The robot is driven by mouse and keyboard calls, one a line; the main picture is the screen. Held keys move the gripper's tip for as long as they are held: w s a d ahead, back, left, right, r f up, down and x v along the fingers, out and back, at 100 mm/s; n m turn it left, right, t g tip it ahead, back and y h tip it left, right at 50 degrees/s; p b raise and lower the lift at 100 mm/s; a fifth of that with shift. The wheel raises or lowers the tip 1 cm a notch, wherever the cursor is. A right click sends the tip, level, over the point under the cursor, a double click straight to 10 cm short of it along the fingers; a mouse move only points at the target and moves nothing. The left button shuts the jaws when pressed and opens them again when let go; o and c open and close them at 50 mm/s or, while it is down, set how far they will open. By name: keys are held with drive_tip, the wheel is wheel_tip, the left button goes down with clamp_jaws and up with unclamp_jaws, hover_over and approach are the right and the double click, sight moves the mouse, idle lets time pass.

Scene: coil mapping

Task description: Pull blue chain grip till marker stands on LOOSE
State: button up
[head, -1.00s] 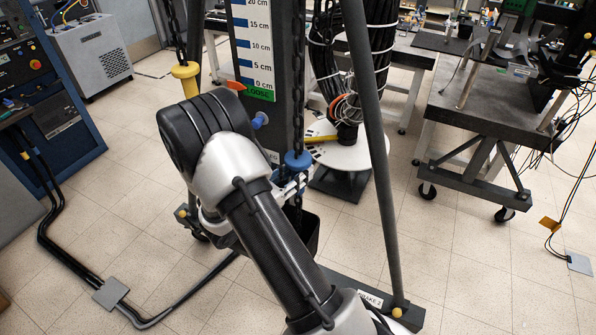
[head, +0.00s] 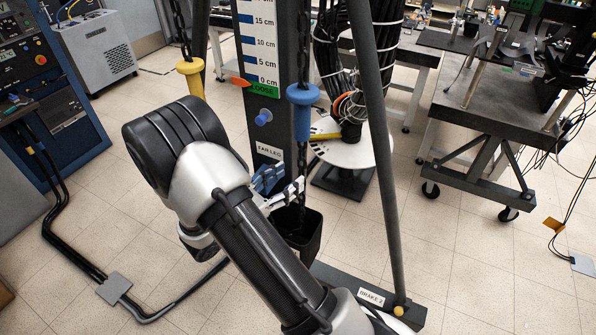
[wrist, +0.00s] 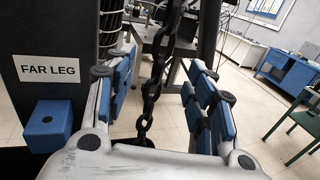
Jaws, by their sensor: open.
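The blue chain grip (head: 303,96) hangs on a dark chain in front of the grey post in the head view. My gripper (head: 280,185) is open, clearly below the blue grip, beside the hanging chain. In the wrist view the chain (wrist: 158,60) shows between the spread, blue-padded fingers, which do not close on it; the grip is out of that view. The orange marker (head: 240,82) is at the left of the scale (head: 264,45), about level with the 0 cm line and the top of the green LOOSE band (head: 263,90).
A yellow grip (head: 190,70) hangs on another chain at left. A dark bin (head: 300,232) stands under the blue grip's chain. A blue knob (head: 263,117) is on the post. A slanted frame leg (head: 380,150) stands at right. A wheeled table (head: 490,130) is farther right.

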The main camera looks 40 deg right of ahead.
drive_tip(key=a, duration=0.6)
drive_tip(key=shift+s, duration=0.25)
drive_tip(key=s+a+r+m+g+y+b, duration=0.1)
drive_tip(key=s+r+m+g+y+b, duration=0.35)
drive_tip(key=s+m+y, duration=0.75)
drive_tip(key=s+a+r+m+t+y+b, duration=0.1)
drive_tip(key=s+a+m+t+y, duration=0.2)
drive_tip(key=a, duration=0.3)
drive_tip(key=s+a+r+m+t+y+b, duration=0.1)
drive_tip(key=s+a+m+t+y+b, duration=0.1)
drive_tip(key=a, duration=0.5)
drive_tip(key=s+m+t+y, duration=0.1)
drive_tip(key=s+t, duration=0.1)
drive_tip(key=t, duration=0.1)
drive_tip(key=shift+s+a+r+m, duration=0.15)
drive_tip(key=shift+a+r+m, duration=0.15)
drive_tip(key=shift+m, duration=0.1)
idle(1.2)
